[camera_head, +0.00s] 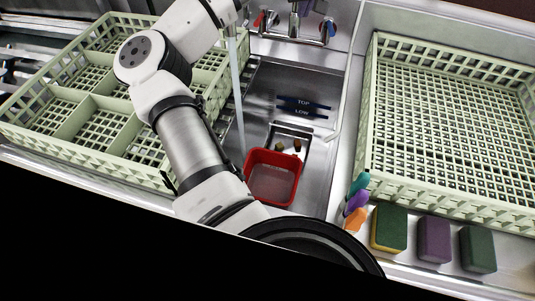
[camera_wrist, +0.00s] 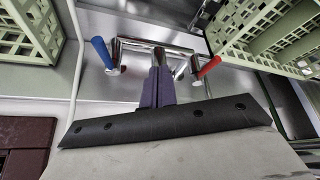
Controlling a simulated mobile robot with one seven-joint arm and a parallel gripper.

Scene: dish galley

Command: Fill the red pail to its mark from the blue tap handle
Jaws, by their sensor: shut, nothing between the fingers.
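The red pail (camera_head: 283,202) stands upright in the sink basin. Its inside looks greyish; a fill mark and the water level cannot be made out. A narrow pale column (camera_head: 237,90) comes down to the pail's left rear rim; I cannot tell whether it is water or a pipe. The tap has a blue handle (camera_head: 331,29) and a red handle (camera_head: 258,19) on a chrome bar; the blue handle (camera_wrist: 102,52) is at left in the wrist view, the red handle (camera_wrist: 209,67) at right. My gripper (camera_wrist: 159,57) is shut and empty, between the two handles, apart from both.
Pale green racks stand left (camera_head: 88,107) and right (camera_head: 368,120) of the basin. Colored pens (camera_head: 356,203) and several sponges (camera_head: 434,240) line the front right ledge. My arm crosses the left rack.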

